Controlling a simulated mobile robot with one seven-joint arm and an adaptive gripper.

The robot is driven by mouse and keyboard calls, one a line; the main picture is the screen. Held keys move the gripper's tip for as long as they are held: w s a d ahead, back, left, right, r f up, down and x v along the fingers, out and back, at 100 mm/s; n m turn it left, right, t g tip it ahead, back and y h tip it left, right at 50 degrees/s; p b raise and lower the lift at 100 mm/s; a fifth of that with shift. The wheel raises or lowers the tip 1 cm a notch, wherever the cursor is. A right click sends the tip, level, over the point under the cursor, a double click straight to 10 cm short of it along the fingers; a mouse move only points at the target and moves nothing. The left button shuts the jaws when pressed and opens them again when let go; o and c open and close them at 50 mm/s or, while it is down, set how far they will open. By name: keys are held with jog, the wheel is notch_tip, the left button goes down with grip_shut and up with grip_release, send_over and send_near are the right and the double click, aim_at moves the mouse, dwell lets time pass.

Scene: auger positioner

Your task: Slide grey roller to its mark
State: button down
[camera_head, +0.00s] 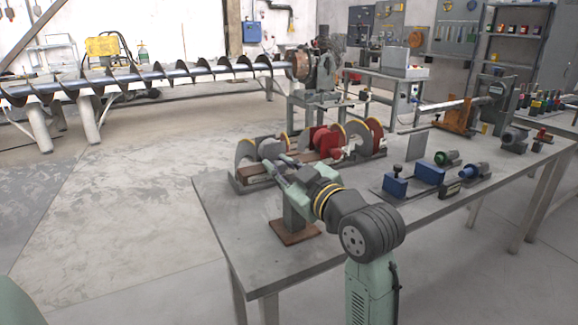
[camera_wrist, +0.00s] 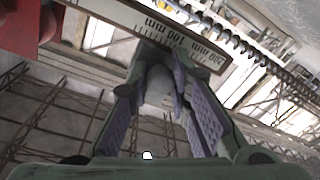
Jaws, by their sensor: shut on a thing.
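In the head view, the roller positioner (camera_head: 240,187) stands on the table's left end. A grey roller (camera_head: 245,153) with a yellow edge sits at its left end, and a red roller (camera_head: 319,139) is further right. My gripper (camera_head: 282,163) reaches in at the positioner's front, close to the grey roller. In the wrist view, my gripper (camera_wrist: 157,68) has its purple-padded fingers on either side of a rounded grey part (camera_wrist: 158,88), which looks like part of the grey roller. A scale strip (camera_wrist: 170,32) marked in mm lies just beyond the fingertips. The target mark cannot be made out.
The red roller also appears at the wrist view's upper left (camera_wrist: 22,35), beside the fingers.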

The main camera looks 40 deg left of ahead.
jog(key=shift+s+a, duration=0.35)
jog(key=shift+s, duration=0.45)
jog(key=c, duration=1.5)
grip_release()
jog(key=shift+o, duration=0.2)
jog(key=shift+d, duration=0.1)
jog(key=v, duration=1.2)
jog(key=shift+w, duration=0.1)
